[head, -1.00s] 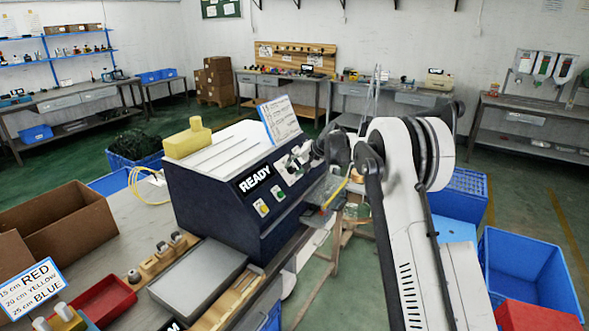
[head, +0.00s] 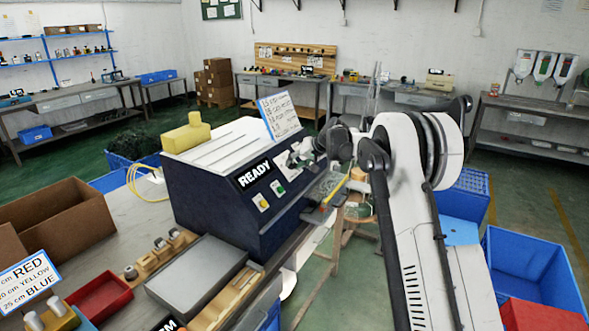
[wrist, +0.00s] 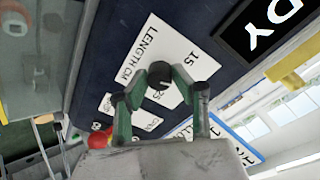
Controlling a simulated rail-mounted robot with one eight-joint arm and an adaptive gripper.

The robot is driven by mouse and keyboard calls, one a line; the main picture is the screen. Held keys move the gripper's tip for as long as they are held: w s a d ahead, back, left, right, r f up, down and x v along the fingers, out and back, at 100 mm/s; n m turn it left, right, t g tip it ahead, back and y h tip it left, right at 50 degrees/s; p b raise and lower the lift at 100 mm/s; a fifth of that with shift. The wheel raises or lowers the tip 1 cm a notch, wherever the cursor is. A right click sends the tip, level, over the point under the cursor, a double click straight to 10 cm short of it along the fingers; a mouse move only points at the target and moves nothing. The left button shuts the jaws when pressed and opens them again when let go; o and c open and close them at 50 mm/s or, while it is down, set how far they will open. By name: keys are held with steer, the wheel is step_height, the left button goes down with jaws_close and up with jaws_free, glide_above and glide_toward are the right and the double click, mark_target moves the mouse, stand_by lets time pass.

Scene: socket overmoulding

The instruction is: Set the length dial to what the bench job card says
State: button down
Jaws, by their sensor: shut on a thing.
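The length dial (wrist: 160,74) is a small dark round knob on a white plate (wrist: 143,46) lettered LENGTH CM, in the wrist view. A 15 is printed to its right and a 25 shows below it, partly hidden by my fingers. The knob's exact setting is hard to tell. My gripper (wrist: 161,80) has its green-sided fingers shut on the knob, one on each side. In the head view, a blue-edged card (head: 279,115) stands on top of the dark blue machine (head: 205,205); its writing is too small to read surely. My arm partly covers the dial panel there.
The machine's display (head: 254,175) reads READY. A sign (head: 28,283) at lower left pairs cm lengths with RED, YELLOW and BLUE. A red tray (head: 101,297) and grey plate (head: 197,275) lie on the bench.

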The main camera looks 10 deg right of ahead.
steer(key=n+b, duration=0.2)
steer(key=n, duration=0.1)
steer(key=shift+f+n, duration=0.1)
steer(key=shift+n, duration=0.2)
steer(key=shift+n+b, duration=0.65)
steer(key=shift+n, duration=1.25)
steer(key=c, duration=1.4)
jaws_free()
steer(key=shift+s+d, duration=0.1)
steer(key=v, duration=1.2)
steer(key=shift+s+d+f, duration=0.15)
